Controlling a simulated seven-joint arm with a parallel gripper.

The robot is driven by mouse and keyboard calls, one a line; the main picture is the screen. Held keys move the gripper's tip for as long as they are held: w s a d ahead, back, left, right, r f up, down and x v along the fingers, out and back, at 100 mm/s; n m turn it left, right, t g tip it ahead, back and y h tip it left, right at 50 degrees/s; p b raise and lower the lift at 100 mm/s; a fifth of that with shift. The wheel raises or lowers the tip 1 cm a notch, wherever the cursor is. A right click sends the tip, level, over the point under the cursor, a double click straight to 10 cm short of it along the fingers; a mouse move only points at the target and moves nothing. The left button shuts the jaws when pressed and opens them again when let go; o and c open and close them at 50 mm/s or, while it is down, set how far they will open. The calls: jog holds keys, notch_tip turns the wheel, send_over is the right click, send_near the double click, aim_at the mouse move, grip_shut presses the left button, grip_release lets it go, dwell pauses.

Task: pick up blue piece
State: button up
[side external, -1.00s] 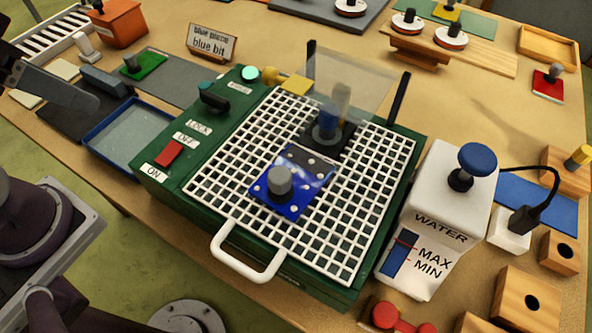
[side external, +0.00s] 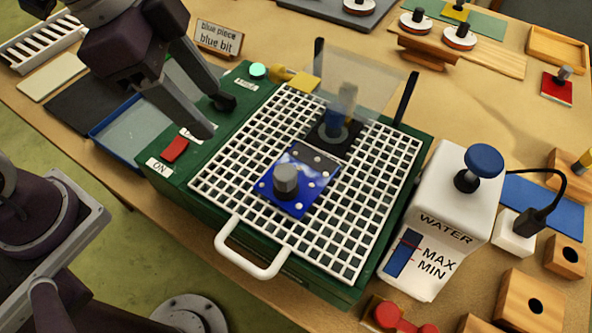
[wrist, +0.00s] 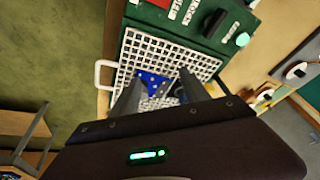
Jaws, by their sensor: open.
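The blue piece (side external: 310,194) is a flat blue plate with white dots and a grey knob on top. It lies on the white grid (side external: 241,171) of the green machine (side external: 163,184). In the wrist view the blue piece (wrist: 150,82) shows between my fingers, partly hidden by them. My gripper (side external: 220,117) is open and empty, above the left part of the green machine, left of the blue piece and apart from it. Its fingers also show in the wrist view (wrist: 158,85).
A clear upright shield (side external: 365,75) and a dark block with a blue-grey post (side external: 345,105) stand behind the blue piece. A white handle (side external: 250,262) juts from the grid's front. A white water bottle (side external: 440,220) with a blue knob stands to the right.

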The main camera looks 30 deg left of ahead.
aim_at(284, 171)
jog(key=d+f+m, duration=0.1)
jog(key=d+f, duration=0.1)
jog(key=d, duration=0.1)
jog(key=d+f+m+g+h, duration=0.1)
jog(key=d+f+m, duration=0.1)
jog(key=d+f, duration=0.1)
jog(key=w+d+f+m+g+h, duration=0.1)
jog(key=d+f, duration=0.2)
jog(key=d, duration=0.2)
jog(key=shift+f+m, duration=0.15)
jog(key=shift+m, duration=0.25)
jog(key=shift+c, duration=0.4)
grip_shut()
